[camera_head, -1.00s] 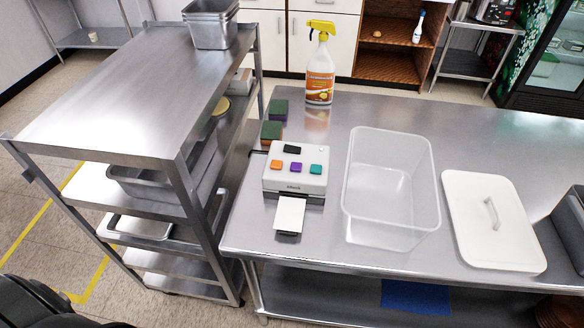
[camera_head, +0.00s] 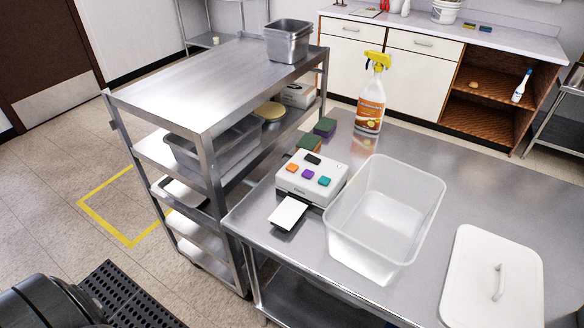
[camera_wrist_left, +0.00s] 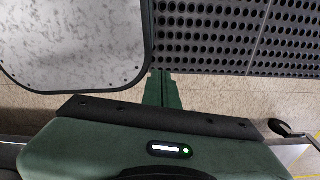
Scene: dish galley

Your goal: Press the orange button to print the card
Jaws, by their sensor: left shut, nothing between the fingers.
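The card printer (camera_head: 333,169) is a small white box near the left end of the steel table. Its top has an orange button (camera_head: 292,168), a purple button (camera_head: 308,174) and a teal button (camera_head: 324,181) in a row, with the orange one at the left. A black patch is behind them. A white card (camera_head: 287,213) lies at the printer's front slot. My left gripper (camera_wrist_left: 162,88) shows only in the left wrist view, with its green fingers shut and empty above the floor, away from the printer. My right gripper is in neither view.
A steel shelf cart (camera_head: 200,85) stands left of the table. A clear bin (camera_head: 385,215) is right of the printer, with a white lid (camera_head: 490,275) beyond. Sponges (camera_head: 325,127) and a spray bottle (camera_head: 370,105) stand behind. A black perforated mat (camera_head: 125,295) lies on the floor.

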